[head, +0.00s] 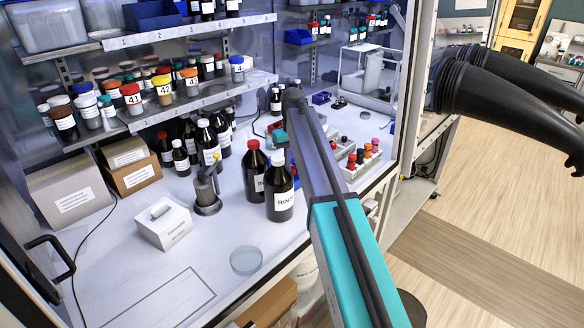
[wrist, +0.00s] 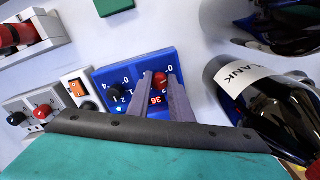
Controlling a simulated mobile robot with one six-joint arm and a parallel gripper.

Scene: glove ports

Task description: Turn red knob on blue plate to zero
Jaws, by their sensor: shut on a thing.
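In the wrist view a blue plate (wrist: 108,76) carries a black knob (wrist: 114,95) on its left and a red knob (wrist: 160,79) on its right. My gripper (wrist: 160,82) has one grey finger on each side of the red knob and is shut on it. White marks surround both knobs, with a 0 at the upper right of the red one. The fingers cover part of its scale, and I cannot tell exactly where the knob points. In the head view my arm hides the gripper and the knob.
A bottle labelled BLANK (wrist: 245,88) stands close right of the plate. Left are an orange switch (wrist: 77,88) and a grey plate (wrist: 28,112) with black and red knobs. In the head view, a white-capped bottle (head: 280,190) stands beside my arm; the front left bench is mostly clear.

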